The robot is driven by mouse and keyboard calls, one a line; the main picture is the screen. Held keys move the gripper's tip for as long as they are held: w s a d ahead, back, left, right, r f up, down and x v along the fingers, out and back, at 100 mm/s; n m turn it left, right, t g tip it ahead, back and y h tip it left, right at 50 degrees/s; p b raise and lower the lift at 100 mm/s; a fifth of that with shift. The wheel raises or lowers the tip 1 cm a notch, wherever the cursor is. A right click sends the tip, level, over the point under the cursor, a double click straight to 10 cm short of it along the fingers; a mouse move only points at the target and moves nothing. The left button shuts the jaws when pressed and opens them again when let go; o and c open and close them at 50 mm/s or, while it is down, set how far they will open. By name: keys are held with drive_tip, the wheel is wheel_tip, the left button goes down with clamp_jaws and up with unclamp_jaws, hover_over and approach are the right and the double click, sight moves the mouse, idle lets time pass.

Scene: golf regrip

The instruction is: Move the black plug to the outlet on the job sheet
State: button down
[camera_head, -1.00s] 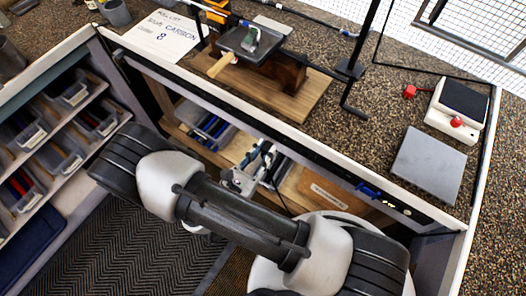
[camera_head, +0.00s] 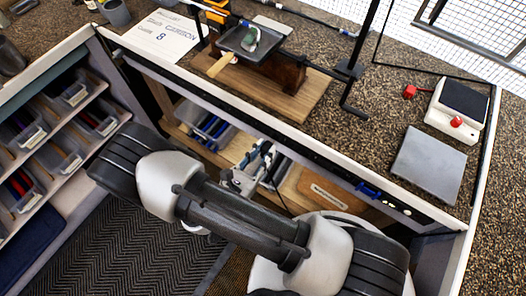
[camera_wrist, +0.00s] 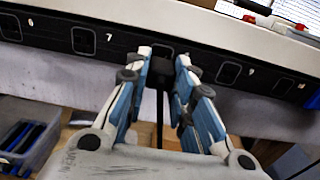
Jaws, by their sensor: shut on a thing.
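My gripper (camera_head: 262,158) is in front of the bench's front rail. In the wrist view my gripper (camera_wrist: 168,72) is shut on the black plug (camera_wrist: 162,74), with a dark cable (camera_wrist: 160,118) hanging down between the fingers. The fingertips are in front of an outlet (camera_wrist: 161,50) between those marked 7 (camera_wrist: 86,41) and 9 (camera_wrist: 229,72). This outlet's own number is hidden. I cannot tell whether the plug touches it.
Above the rail are a wooden base (camera_head: 265,92) with a clamp stand, a grey plate (camera_head: 429,165) and a white device (camera_head: 455,110) with red knobs. Shelf bins (camera_head: 60,155) stand at left.

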drive_tip(key=shift+x, duration=1.35)
drive_tip(key=c, duration=1.3)
unclamp_jaws()
drive_tip(key=v, duration=1.2)
